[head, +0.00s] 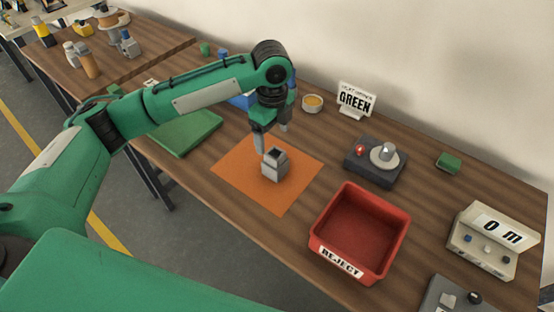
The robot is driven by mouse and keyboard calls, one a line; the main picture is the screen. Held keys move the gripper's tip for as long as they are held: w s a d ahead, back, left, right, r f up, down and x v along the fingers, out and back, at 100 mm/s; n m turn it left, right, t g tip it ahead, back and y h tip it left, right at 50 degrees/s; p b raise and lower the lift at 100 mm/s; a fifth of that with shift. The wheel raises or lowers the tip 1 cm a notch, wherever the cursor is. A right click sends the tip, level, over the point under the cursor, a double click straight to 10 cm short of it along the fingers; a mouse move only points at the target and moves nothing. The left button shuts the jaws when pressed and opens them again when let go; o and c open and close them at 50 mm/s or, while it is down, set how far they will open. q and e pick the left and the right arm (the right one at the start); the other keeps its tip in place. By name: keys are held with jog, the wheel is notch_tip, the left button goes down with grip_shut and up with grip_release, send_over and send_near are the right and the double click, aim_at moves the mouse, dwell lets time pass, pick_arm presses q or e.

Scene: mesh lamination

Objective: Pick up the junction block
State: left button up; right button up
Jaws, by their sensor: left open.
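The junction block (274,166) is a small grey block with a dark opening in its top. It stands upright on an orange mat (238,179) in the middle of the table. My left gripper (272,147) points down just above and behind the block. Its jaws are open, with one finger by the block's left side and the other farther back to the right. I cannot tell whether a finger touches the block. Nothing is seen held. My right gripper is not in view.
A red bin marked REJECT (391,216) stands right of the mat. Behind are a dark device with a round plate (366,170), a GREEN sign (356,99) and a small bowl (312,103). A green mat (190,137) lies left. A display box (493,241) stands far right.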

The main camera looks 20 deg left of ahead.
aim_at(276, 164)
pick_arm(q)
notch_tip(276, 164, down, 7)
jog(key=shift+f+p, duration=0.2)
jog(key=shift+p, duration=0.15)
jog(key=f, duration=0.1)
jog(key=f+p, duration=0.1)
jog(key=f, duration=0.3)
jog(key=shift+w+d+f, duration=0.15)
jog(key=shift+w+d, duration=0.1)
jog(key=shift+f, duration=0.25)
jog(key=c, duration=1.2)
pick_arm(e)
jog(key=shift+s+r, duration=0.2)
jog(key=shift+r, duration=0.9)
pick_arm(q)
jog(key=shift+r, duration=0.1)
